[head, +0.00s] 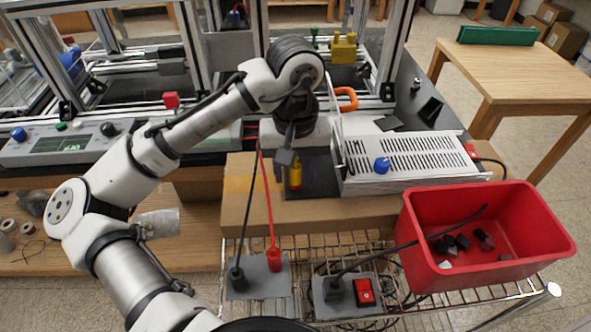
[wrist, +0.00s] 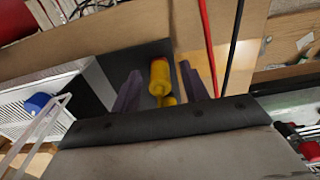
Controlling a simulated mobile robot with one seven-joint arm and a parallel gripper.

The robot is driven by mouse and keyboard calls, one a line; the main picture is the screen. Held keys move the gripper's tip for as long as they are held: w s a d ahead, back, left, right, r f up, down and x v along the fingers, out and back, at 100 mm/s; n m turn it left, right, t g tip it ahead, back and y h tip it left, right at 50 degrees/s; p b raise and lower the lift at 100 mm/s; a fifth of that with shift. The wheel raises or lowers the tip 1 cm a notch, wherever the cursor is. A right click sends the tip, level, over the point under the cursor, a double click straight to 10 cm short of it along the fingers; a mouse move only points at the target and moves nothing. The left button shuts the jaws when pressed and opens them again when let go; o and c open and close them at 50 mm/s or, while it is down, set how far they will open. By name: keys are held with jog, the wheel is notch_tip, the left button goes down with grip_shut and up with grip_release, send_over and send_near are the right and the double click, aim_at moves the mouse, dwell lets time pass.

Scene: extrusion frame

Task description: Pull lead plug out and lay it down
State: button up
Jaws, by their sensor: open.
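A red lead plug (head: 274,259) and a black lead plug (head: 237,277) stand upright in a grey plate (head: 257,288) on the wire shelf. Their red and black leads run up behind my arm; in the wrist view the red lead (wrist: 208,45) and black lead (wrist: 234,45) pass right of the fingers. Another black plug (head: 333,289) sits in a second grey plate beside a red switch. My gripper (head: 288,172) points down, open, over a dark plate. A yellow-orange cylinder (wrist: 159,78) shows between its fingers (wrist: 160,88); I cannot tell whether they touch it.
A slotted metal box (head: 410,163) with a blue knob stands right of my gripper. A red bin (head: 540,225) holding small dark pieces is at the right. A cable crosses its rim. Metal extrusion posts (head: 395,45) rise behind.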

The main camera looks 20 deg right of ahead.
aim_at(296, 166)
grip_shut()
dwell(0.3)
jog(key=shift+r, duration=0.15)
jog(key=shift+r+p, duration=2.9)
jog(key=shift+p, duration=0.4)
jog(key=shift+f, duration=0.1)
